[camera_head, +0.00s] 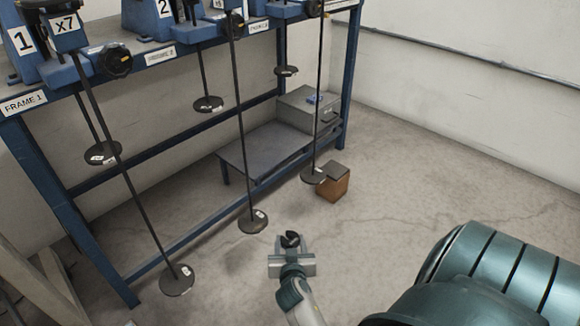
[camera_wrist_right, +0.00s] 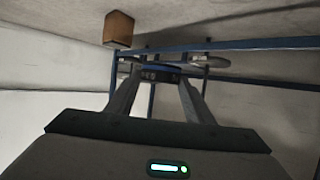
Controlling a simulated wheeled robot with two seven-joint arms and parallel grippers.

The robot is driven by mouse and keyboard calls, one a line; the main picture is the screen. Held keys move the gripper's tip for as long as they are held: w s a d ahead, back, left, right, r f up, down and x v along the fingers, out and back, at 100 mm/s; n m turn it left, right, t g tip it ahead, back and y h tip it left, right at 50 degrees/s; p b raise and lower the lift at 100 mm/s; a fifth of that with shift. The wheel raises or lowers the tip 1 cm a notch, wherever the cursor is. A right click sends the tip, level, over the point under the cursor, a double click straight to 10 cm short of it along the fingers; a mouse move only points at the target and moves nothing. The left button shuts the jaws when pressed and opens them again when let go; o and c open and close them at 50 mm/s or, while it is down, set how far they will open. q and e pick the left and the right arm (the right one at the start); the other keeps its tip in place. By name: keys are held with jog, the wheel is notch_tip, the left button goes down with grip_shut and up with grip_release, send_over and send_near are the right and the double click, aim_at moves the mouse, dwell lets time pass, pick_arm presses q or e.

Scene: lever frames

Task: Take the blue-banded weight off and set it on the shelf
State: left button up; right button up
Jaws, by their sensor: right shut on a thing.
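My right gripper (camera_head: 291,243) is in the lower middle of the head view, shut on a small dark thing (camera_head: 291,239). In the right wrist view the two fingers close on this dark thing (camera_wrist_right: 152,76), which shows a bluish strip at its edge; I cannot tell for certain that it is the blue-banded weight. It is held clear of the hanging discs. The low grey shelf (camera_head: 245,155) is inside the blue frame, beyond the gripper. My left gripper is not in view.
Long rods with dark discs hang from the blue bench (camera_head: 75,72); the nearest discs are at the front left (camera_head: 177,281) and front middle (camera_head: 253,222). A grey case (camera_head: 300,112) takes the shelf's right end. A brown box (camera_head: 334,187) stands on the floor.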

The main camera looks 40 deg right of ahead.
jog(key=shift+r+p, duration=0.35)
jog(key=shift+r, duration=0.1)
jog(key=shift+s, duration=0.1)
dwell(0.5)
